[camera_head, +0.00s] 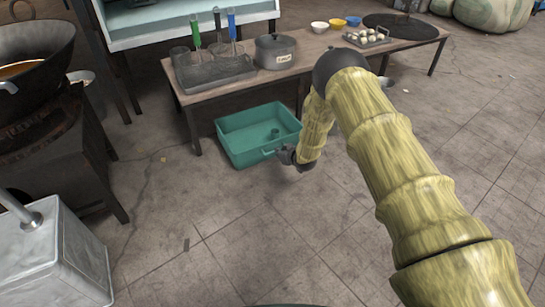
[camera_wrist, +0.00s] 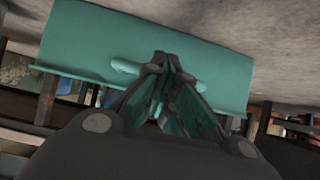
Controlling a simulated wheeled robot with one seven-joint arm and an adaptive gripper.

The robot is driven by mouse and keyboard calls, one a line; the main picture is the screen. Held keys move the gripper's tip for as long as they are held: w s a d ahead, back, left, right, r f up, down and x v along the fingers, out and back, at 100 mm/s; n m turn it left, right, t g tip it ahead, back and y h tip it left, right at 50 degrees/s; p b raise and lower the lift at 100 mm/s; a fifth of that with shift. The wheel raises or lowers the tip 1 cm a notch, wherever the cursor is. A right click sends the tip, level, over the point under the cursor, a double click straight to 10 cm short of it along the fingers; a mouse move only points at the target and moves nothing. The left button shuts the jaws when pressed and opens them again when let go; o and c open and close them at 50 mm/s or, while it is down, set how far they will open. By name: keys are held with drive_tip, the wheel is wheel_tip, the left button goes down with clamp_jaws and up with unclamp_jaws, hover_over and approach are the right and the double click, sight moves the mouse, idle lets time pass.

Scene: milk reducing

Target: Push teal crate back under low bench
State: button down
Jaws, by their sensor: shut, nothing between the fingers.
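The teal crate (camera_head: 240,151) sits on the floor at the front of the low bench (camera_head: 330,58). Its back part is near the bench's front edge and its front part sticks out into the open floor. My gripper (camera_head: 284,155) is shut and empty, low by the crate's front right side. In the wrist view the teal crate (camera_wrist: 205,50) fills the upper middle, with a handle bump on its wall. My gripper (camera_wrist: 165,68) points at that wall, with its fingertips over it. I cannot tell whether they touch it.
A stove with a wok (camera_head: 35,60) and a metal can (camera_head: 65,260) are at the left. A bench leg (camera_head: 192,130) stands left of the crate. The front floor is clear.

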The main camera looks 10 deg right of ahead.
sight(272, 142)
drive_tip(key=shift+w+a+f+b, duration=0.1)
drive_tip(key=shift+w+a+b, duration=0.75)
drive_tip(key=shift+w, duration=0.9)
drive_tip(key=shift+w+a+r+b, duration=0.1)
drive_tip(key=shift+w+a+b, duration=0.3)
drive_tip(key=shift+w+b, duration=1)
drive_tip(key=shift+w+a+f+b, duration=0.1)
drive_tip(key=shift+w+a+b, duration=0.6)
drive_tip(key=shift+w, duration=1.35)
drive_tip(key=shift+w+a+b, duration=0.3)
drive_tip(key=shift+w+b, duration=0.1)
drive_tip(key=shift+w, duration=0.5)
drive_tip(key=shift+w+a+b, duration=0.3)
drive_tip(key=shift+w+b, duration=0.05)
drive_tip(key=shift+w, duration=0.55)
drive_tip(key=s+d+p, duration=0.1)
drive_tip(key=s+p, duration=0.2)
drive_tip(key=s+d+r+p, duration=0.1)
drive_tip(key=s+p, duration=0.2)
drive_tip(key=p, duration=0.1)
drive_tip(key=s+d+r+p, duration=0.1)
drive_tip(key=s+p, duration=0.2)
drive_tip(key=shift+s+d+r+p, duration=0.15)
drive_tip(key=shift+s+d+p, duration=0.05)
drive_tip(key=shift+p, duration=0.2)
